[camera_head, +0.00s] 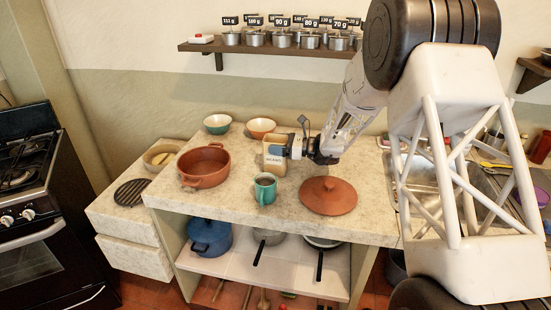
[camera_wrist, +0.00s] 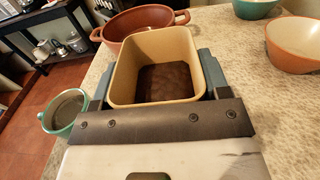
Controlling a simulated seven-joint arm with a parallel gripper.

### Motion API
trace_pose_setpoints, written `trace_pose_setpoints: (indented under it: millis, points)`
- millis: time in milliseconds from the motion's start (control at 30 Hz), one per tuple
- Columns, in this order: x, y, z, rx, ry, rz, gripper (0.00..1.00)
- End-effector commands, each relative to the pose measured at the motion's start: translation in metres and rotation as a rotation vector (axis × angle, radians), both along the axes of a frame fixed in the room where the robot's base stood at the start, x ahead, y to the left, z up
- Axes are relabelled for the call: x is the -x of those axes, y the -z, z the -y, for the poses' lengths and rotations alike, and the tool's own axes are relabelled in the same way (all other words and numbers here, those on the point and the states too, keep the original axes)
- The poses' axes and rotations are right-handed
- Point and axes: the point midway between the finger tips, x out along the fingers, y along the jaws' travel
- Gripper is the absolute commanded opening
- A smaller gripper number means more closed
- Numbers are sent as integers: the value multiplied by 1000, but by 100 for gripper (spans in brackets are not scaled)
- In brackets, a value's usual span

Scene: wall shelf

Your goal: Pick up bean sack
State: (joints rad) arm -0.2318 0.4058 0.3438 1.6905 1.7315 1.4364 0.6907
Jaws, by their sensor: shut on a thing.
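The bean sack (camera_head: 274,160) is a tan, open-topped, box-like container with a label reading "BEANS" in the head view. In the wrist view the bean sack (camera_wrist: 184,43) shows its pale rim and dark brown contents inside. My gripper (camera_head: 284,148) comes from the right and is shut on it. In the wrist view my gripper (camera_wrist: 156,80) has one dark finger on each side of the sack.
A teal mug (camera_head: 265,189) stands close in front of the sack. A terracotta pot (camera_head: 205,166) is to the left, a terracotta lid (camera_head: 328,196) to the right. Teal (camera_head: 217,124) and orange (camera_head: 261,128) bowls stand behind. A wall shelf (camera_head: 210,46) holds labelled pots.

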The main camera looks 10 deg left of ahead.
Motion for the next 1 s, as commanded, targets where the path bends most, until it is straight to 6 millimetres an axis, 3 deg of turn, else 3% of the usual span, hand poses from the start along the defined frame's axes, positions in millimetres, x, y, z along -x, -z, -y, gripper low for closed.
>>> trace_pose_setpoints:
  millis: [433, 1000]
  points:
    - [0, -14, 0, -1, 0, 3, 13]
    - [0, -90, 0, -1, 0, 4, 13]
